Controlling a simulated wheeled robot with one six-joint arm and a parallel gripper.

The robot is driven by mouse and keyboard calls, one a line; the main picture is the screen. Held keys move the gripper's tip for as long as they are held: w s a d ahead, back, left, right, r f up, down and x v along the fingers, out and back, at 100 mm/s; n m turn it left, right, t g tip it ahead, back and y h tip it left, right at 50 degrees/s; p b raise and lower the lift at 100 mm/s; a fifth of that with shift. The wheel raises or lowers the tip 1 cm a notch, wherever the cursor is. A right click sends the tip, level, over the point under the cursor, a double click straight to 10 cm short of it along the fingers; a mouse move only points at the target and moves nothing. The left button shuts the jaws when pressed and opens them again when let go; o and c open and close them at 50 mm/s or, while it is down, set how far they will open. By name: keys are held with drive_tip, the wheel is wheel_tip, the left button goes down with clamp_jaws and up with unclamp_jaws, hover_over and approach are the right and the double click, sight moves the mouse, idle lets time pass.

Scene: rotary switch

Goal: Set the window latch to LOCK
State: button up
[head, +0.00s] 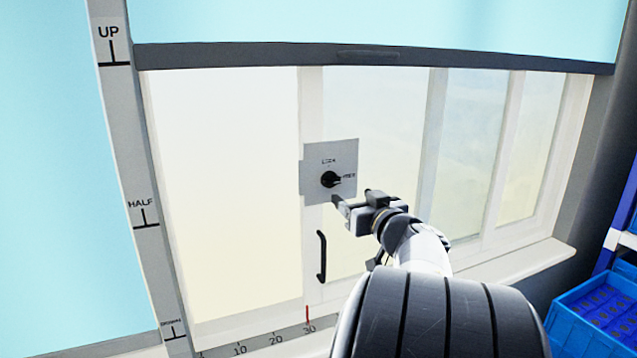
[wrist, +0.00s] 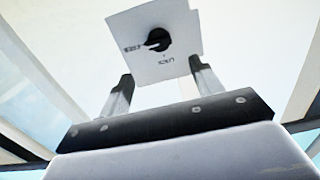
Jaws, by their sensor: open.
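The window latch is a black rotary knob (head: 330,179) on a pale grey square plate (head: 316,157), fixed on the window frame. In the head view its pointer aims right, at the label there that seems to read OPEN; the label LOCK stands above the knob. The wrist view shows the knob (wrist: 157,40) upside down, with its pointer toward the left-hand label. My gripper (head: 341,204) is just below and right of the knob, apart from it. Its two fingers (wrist: 160,82) are spread with nothing between them, and the knob lies beyond their tips.
A black vertical handle (head: 321,256) is on the window frame below the plate. A dark blind rail (head: 380,56) crosses above. A scale post (head: 140,205) stands at left, and a windowsill (head: 510,262) and blue crate (head: 600,310) are at right.

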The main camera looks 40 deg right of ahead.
sight(334, 182)
drive_tip(key=p+x, duration=0.1)
drive_tip(key=x, duration=0.8)
drive_tip(key=shift+w+d, duration=0.15)
drive_tip(key=shift+w, duration=0.2)
drive_tip(key=shift+c, duration=0.3)
drive_tip(key=c, duration=0.9)
